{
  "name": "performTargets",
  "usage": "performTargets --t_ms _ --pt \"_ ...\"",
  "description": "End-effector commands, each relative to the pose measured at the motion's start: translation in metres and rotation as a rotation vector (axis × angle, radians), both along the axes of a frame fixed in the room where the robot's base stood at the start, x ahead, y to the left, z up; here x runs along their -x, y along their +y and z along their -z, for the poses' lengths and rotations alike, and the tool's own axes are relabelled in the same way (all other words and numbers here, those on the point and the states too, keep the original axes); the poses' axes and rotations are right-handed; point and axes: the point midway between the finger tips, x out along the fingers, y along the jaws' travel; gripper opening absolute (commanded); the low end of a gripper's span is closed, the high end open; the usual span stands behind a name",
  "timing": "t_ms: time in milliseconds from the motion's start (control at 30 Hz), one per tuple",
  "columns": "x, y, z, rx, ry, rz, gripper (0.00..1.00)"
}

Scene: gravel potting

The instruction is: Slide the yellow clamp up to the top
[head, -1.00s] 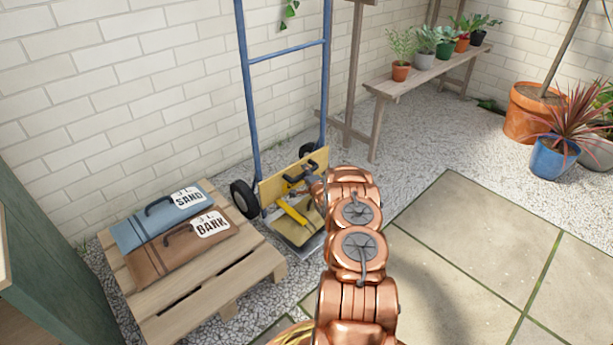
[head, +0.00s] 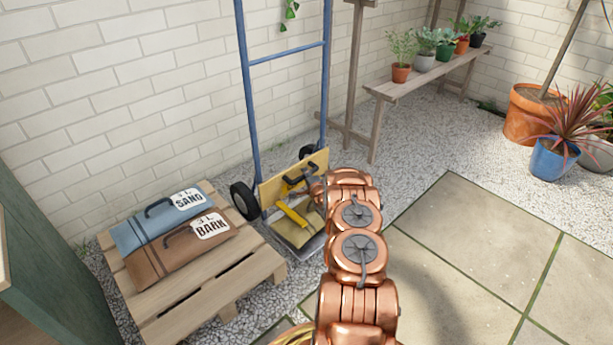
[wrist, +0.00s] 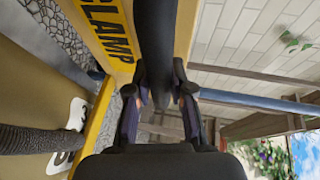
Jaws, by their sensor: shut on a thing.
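The yellow clamp (head: 317,163) is a flat board low across the blue hand truck (head: 249,95), with a black handle and a yellow arm (head: 293,214) reaching forward over an olive bag (head: 297,235). In the wrist view the board (wrist: 113,28) reads CLAMP, and its black handle (wrist: 157,45) runs down between my fingers. My gripper (wrist: 160,92) is shut on that handle. In the head view my copper arm hides most of the gripper and part of the bag. The clamp is near the truck's wheels, well below its crossbar (head: 287,52).
A wooden pallet (head: 205,285) with blue sand and brown bark bags stands left of the truck. A brick wall (head: 120,110) is behind. A plant bench (head: 425,76) and its wooden post (head: 356,70) stand to the right. Paving at front right is clear.

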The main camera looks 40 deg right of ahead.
Motion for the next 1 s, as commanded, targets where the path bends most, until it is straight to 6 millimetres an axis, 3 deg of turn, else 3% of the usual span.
performTargets --t_ms 367,533,767,1000 --pt "0.0 0.0 -0.001 0.0 0.0 0.0 0.0" --pt "0.0 0.0 -0.016 0.0 -0.001 0.0 0.0" --pt "0.0 0.0 -0.064 -0.001 0.0 0.0 0.0" --pt "-0.001 -0.001 -0.139 0.004 -0.004 -0.001 0.0"
